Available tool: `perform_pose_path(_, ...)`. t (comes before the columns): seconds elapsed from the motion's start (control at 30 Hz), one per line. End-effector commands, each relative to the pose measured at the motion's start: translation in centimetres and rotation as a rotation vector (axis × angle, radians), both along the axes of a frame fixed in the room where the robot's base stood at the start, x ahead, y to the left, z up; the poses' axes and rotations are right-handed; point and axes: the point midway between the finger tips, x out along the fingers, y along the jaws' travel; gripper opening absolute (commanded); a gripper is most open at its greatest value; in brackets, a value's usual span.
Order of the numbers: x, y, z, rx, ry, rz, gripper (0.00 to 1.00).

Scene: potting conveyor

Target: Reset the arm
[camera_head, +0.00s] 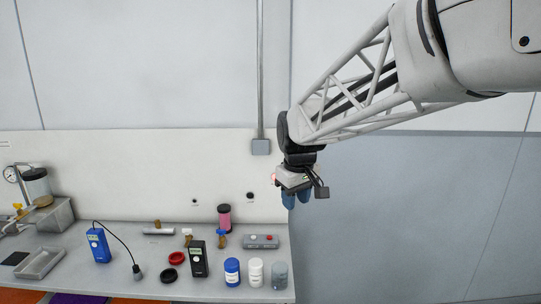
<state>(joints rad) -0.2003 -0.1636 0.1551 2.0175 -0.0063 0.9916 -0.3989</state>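My arm reaches in from the upper right. My gripper (296,198) hangs from its end, pointing down, above and behind the right end of the workbench (120,280). Two blue finger-like tips show below the gripper body, close side by side. The view is too small to tell whether they are apart or closed, and no held thing can be made out. The gripper appears well clear of the bench items.
Blue-labelled (232,272), white (256,273) and grey (279,275) jars stand at the bench's front right. Behind are a grey button box (261,241) and a pink jar (224,217). Right of the bench looks clear.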

Motion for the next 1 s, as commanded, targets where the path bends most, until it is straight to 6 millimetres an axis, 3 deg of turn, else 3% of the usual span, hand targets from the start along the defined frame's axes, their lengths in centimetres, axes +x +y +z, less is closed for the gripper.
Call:
perform_pose_path(0.43, -11.1, -6.2, -0.1, 0.028, -0.034, -0.229, 0.37)
perform_pose_path(1.0, -24.9, -11.2, -3.9, 0.068, -0.072, -0.515, 0.37)
